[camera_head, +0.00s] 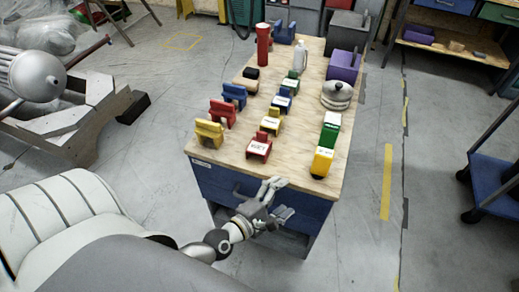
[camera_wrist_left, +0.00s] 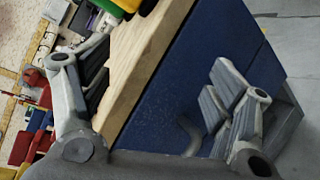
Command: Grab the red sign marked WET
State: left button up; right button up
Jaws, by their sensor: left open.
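The small red sign (camera_head: 259,147) with a white label reading WET stands near the front edge of the wooden-topped workbench (camera_head: 222,153). My left gripper (camera_head: 277,201) is open and empty at the bench's front, just below and in front of the sign, apart from it. In the left wrist view my left gripper (camera_wrist_left: 150,82) has its fingers spread wide, with the bench edge and blue front between them. Red pieces show at the left of that view, but I cannot tell whether one is the WET sign. My right gripper is not in view.
A yellow block (camera_head: 209,134) and a red block (camera_head: 222,113) stand left of the sign. A yellow sign (camera_head: 271,122) is behind it. A yellow labelled piece (camera_head: 321,162) and a green one (camera_head: 330,132) are to the right. A blue drawer front (camera_head: 262,188) lies below the top.

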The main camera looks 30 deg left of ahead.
pick_arm(q)
jog(key=a+r+n+y, duration=0.1)
jog(key=n, duration=0.1)
jog(key=a+r+n+t+y, duration=0.1)
jog(key=a+r+n, duration=0.1)
jog(key=n, duration=0.1)
jog(key=w+a+r+n+t+y, duration=0.1)
jog(key=a+n, duration=0.1)
jog(key=n, duration=0.1)
jog(key=shift+r, duration=0.4)
jog(key=n+y, duration=0.5)
jog(key=n, duration=0.5)
send_near(261, 137)
jog(key=x, duration=0.5)
jog(key=shift+d+r, duration=0.1)
jog(key=shift+d, duration=0.25)
jog(key=shift+a+x, duration=0.15)
jog(key=shift+x, duration=1.2)
jog(key=shift+a+x, duration=0.15)
jog(key=shift+x, duration=1.2)
jog(key=shift+s, duration=0.1)
jog(key=c, duration=1)
